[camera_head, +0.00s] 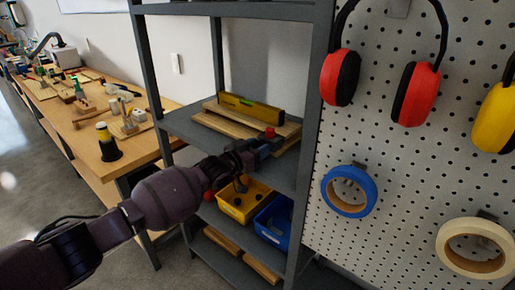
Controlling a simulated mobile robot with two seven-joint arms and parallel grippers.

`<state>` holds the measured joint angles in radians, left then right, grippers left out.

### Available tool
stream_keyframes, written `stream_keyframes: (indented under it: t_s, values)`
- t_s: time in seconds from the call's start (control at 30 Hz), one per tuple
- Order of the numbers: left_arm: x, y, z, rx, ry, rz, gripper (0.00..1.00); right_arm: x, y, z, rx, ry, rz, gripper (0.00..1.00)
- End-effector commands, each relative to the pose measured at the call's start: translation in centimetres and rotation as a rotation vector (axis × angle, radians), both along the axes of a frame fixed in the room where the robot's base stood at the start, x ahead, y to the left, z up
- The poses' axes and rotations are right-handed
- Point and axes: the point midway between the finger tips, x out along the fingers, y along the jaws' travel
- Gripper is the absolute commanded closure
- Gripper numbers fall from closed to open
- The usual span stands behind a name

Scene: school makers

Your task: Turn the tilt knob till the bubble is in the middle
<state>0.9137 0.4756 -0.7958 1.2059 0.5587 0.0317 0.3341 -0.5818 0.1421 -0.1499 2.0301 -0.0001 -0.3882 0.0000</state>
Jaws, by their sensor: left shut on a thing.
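A yellow spirit level (252,111) lies on a wooden board (246,126) on the middle shelf of the grey rack. Its vial (236,100) shows as a small greenish patch; the bubble is too small to make out. A red tilt knob (269,132) shows at the board's near right end. My left gripper (264,146) reaches in from the left, its fingers right at the knob and shut on it. The fingers hide the knob's lower part. My right gripper is not in view.
A yellow bin (232,208) and a blue bin (268,236) stand on the shelf below my gripper. The rack's upright (307,150) and a pegboard (400,150) with ear defenders and tape rolls are close on the right. A cluttered workbench (135,155) stands left.

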Motion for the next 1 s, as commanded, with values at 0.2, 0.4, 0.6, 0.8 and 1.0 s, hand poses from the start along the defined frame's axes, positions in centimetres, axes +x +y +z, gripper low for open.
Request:
stream_keyframes:
  t_s: [0.2, 0.4, 0.6, 0.8, 1.0]
  values:
    - [-0.05, -0.05, 0.03, 0.088, -0.064, 0.000, 0.80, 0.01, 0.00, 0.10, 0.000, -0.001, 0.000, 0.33]
    - [-0.05, -0.05, -0.02, 0.092, -0.067, 0.000, 0.80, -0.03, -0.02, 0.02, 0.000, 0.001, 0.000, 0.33]
    - [-0.05, -0.05, -0.02, 0.092, -0.067, 0.000, 0.32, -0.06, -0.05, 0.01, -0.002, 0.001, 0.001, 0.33]
    - [-0.04, -0.05, -0.01, 0.092, -0.067, 0.000, 0.31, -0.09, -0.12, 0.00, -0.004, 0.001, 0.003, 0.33]
    - [-0.52, 0.39, 0.05, 0.091, -0.066, 0.000, 0.31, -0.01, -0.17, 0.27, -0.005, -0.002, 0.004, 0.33]
